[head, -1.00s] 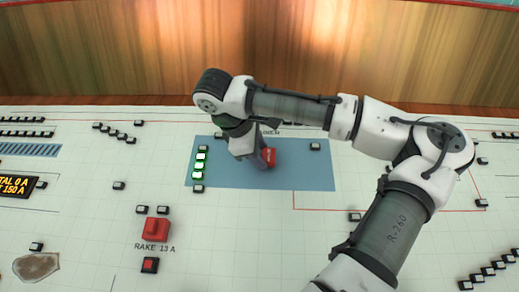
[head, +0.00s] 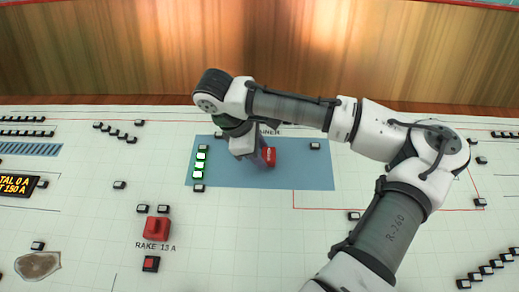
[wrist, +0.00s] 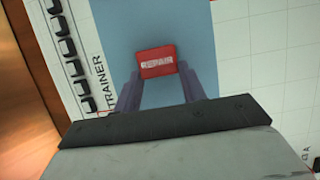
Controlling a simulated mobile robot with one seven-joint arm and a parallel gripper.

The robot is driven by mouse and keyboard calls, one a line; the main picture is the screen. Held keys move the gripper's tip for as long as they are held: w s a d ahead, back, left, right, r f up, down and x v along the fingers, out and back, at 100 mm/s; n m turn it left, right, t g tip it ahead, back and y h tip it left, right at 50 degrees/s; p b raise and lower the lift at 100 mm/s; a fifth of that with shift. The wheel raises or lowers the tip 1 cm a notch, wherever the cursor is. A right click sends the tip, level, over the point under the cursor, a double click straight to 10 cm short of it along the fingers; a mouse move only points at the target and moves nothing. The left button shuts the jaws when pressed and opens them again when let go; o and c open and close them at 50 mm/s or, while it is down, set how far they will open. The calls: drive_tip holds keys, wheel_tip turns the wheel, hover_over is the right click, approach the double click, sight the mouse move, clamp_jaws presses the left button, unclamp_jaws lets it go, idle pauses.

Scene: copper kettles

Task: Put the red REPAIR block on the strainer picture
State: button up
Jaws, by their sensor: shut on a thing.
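The red REPAIR block (wrist: 157,62) is between the fingers of my gripper (wrist: 161,82) in the wrist view, its white label facing the camera. In the head view the block (head: 269,157) shows beside my gripper (head: 259,158), over the blue strainer picture (head: 300,175). My gripper is shut on the block. The wrist view shows the blue picture (wrist: 186,25) behind the block, with part of its printed name at the left. Whether the block touches the picture or is a little above it, I cannot tell.
A column of green-lit buttons (head: 200,162) lines the picture's left part, and a small black button (head: 315,146) sits at its upper right. The picture's right part is largely clear.

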drive_tip(key=shift+w+f, duration=0.1)
drive_tip(key=shift+f, duration=0.3)
drive_tip(key=o, duration=1)
drive_tip(key=shift+o, duration=0.2)
drive_tip(key=shift+r, duration=0.1)
drive_tip(key=p+v, duration=0.7)
drive_tip(key=v, duration=0.1)
idle(0.5)
idle(0.8)
